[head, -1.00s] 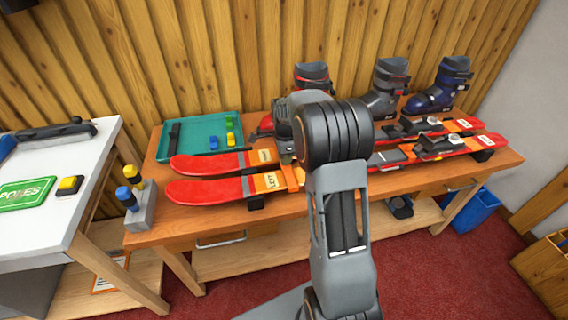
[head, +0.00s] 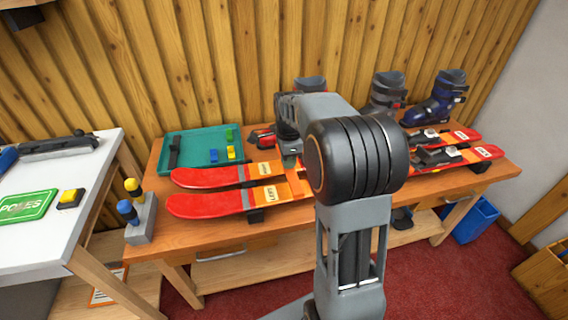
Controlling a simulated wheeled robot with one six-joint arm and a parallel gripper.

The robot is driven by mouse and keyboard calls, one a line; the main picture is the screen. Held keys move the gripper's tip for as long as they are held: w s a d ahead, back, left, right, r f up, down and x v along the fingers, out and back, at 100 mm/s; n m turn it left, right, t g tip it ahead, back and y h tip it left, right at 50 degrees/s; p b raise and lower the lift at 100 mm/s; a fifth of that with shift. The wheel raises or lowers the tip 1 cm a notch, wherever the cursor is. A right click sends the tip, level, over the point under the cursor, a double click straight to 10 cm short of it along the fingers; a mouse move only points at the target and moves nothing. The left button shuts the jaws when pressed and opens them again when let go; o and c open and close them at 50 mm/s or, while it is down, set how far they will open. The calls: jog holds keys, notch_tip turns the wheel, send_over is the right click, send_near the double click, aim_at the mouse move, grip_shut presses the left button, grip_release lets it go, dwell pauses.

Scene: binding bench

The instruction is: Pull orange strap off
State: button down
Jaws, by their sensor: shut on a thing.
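Two red and orange skis lie side by side on the wooden bench, the near one marked LEFT (head: 205,204) and the far one (head: 208,177) behind it. A small bit of orange (head: 304,174), seemingly the orange strap, shows at the middle of the skis beside my arm. My gripper (head: 290,149) points down over the middle of the skis, largely behind my own arm. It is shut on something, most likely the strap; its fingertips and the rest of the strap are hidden.
A teal tray (head: 184,157) with small blue, green and yellow pieces stands at the bench's back left. Ski boots (head: 441,98) line the back. A grey block (head: 141,221) with blue and yellow knobs stands at the left end. A white table (head: 70,230) adjoins on the left.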

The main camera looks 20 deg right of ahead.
jog(key=s+r, duration=0.1)
jog(key=s, duration=0.2)
jog(key=s+a+r, duration=0.1)
jog(key=s+r, duration=0.1)
jog(key=s, duration=0.1)
jog(key=s+r, duration=0.1)
jog(key=s, duration=0.2)
jog(key=shift+a+r, duration=0.25)
jog(key=shift+r, duration=0.05)
jog(key=shift+s+r+p, duration=0.25)
jog(key=shift+r+p, duration=0.15)
jog(key=shift+p, duration=0.05)
jog(key=shift+r+p, duration=2.3)
jog(key=shift+r, duration=0.35)
